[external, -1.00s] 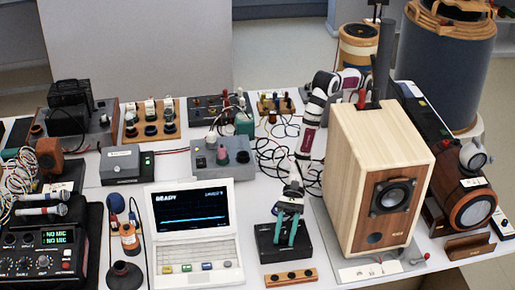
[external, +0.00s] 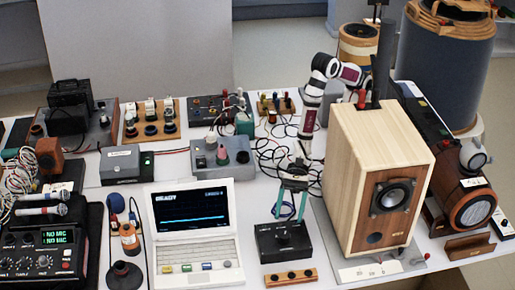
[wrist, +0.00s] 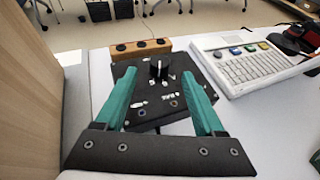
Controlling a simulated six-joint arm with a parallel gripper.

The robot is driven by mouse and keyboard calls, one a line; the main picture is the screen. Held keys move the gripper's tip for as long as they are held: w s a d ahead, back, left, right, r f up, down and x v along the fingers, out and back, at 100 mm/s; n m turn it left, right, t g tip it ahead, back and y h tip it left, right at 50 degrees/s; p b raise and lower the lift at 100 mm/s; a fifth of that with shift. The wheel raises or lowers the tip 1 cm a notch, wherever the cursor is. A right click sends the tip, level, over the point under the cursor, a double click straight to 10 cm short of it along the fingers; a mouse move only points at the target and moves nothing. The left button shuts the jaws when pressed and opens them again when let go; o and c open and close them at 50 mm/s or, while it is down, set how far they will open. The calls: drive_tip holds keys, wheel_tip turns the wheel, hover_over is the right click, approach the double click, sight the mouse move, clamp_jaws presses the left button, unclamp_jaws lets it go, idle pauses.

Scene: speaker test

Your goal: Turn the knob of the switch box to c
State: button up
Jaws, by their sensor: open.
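The switch box is a low black box (external: 284,243) at the front of the table, between the laptop and the wooden speaker. In the wrist view the switch box (wrist: 147,98) shows its dark top with small white labels and coloured sockets. Its upright black knob (wrist: 158,72) stands near the far part of the top. The label letters are too small to read, so the knob's setting cannot be told. My gripper (external: 290,215) is open and empty above the box. In the wrist view its green fingers (wrist: 160,80) lie left and right of the knob's line of sight.
The large wooden speaker (external: 350,170) stands close on the right. The laptop (external: 193,250) is on the left. A wooden block with dark holes (external: 291,277) lies in front of the box.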

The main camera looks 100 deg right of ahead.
drive_tip(key=v, duration=0.8)
drive_tip(key=n+g, duration=0.6)
drive_tip(key=g, duration=0.1)
approach(284, 235)
drive_tip(key=shift+y, duration=0.4)
drive_tip(key=a+f, duration=0.1)
drive_tip(key=a, duration=0.1)
drive_tip(key=s+a+f, duration=0.1)
drive_tip(key=a+f, duration=0.2)
drive_tip(key=a, duration=0.1)
drive_tip(key=shift+s+f, duration=0.2)
drive_tip(key=shift+f, duration=0.1)
drive_tip(key=shift+a, duration=0.1)
clamp_jaws()
